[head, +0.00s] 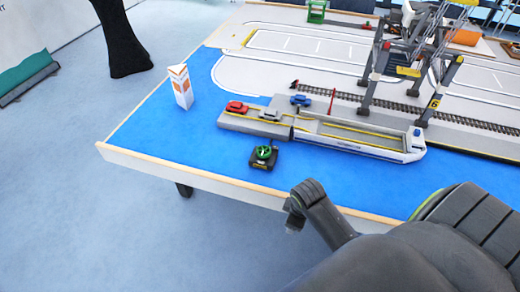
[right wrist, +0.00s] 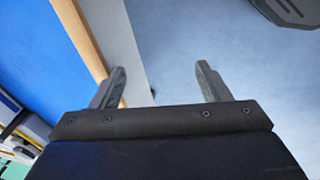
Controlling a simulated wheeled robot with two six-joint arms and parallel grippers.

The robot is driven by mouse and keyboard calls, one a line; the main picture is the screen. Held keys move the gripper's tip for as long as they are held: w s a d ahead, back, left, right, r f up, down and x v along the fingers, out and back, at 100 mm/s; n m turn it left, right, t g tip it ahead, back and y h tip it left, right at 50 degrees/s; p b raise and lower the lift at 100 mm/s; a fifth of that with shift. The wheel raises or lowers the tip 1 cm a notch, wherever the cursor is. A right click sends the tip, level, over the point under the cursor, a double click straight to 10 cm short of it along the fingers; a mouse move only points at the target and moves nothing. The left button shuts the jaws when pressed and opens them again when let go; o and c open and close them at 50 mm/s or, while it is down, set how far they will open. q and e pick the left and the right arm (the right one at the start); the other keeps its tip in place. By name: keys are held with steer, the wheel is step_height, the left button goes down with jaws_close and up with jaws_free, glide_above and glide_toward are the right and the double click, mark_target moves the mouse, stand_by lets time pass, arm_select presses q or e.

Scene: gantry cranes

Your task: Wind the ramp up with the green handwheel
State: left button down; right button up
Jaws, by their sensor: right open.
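The green handwheel (head: 264,153) sits on a small dark base on the blue table surface, in front of the vessel (head: 360,138). The grey ramp (head: 240,122) appears to be the slab at the vessel's left end; I cannot tell its tilt. My right gripper (right wrist: 160,85) is open and empty in the right wrist view, with its fingers over the table's edge and the floor. In the head view my right arm comes in from the lower right, in front of the table's near edge and apart from the handwheel. My left gripper is not in view.
A red car (head: 236,107), a pale car (head: 270,115) and a blue car (head: 301,100) stand around the ramp. A white-orange carton (head: 180,87) stands at the left. The gantry crane (head: 412,65) rises behind the vessel. Blue surface around the handwheel is clear.

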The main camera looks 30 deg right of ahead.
steer(key=w+r+n, duration=0.1)
steer(key=w, duration=0.2)
steer(key=w+r+n, duration=0.3)
steer(key=w+n, duration=0.1)
steer(key=w, duration=0.1)
steer(key=shift+w+d+r+g, duration=0.2)
steer(key=shift+w+r+g, duration=0.1)
steer(key=shift+w+r, duration=0.1)
step_height(320, 180, up, 14)
steer(key=n+g+y+b, duration=0.1)
steer(key=n+g+b, duration=0.1)
steer(key=n, duration=1)
glide_above(263, 151)
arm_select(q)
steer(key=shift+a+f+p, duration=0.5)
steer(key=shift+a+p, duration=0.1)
arm_select(e)
step_height(263, 151, down, 14)
steer(key=shift+f, duration=0.15)
steer(key=c, duration=1)
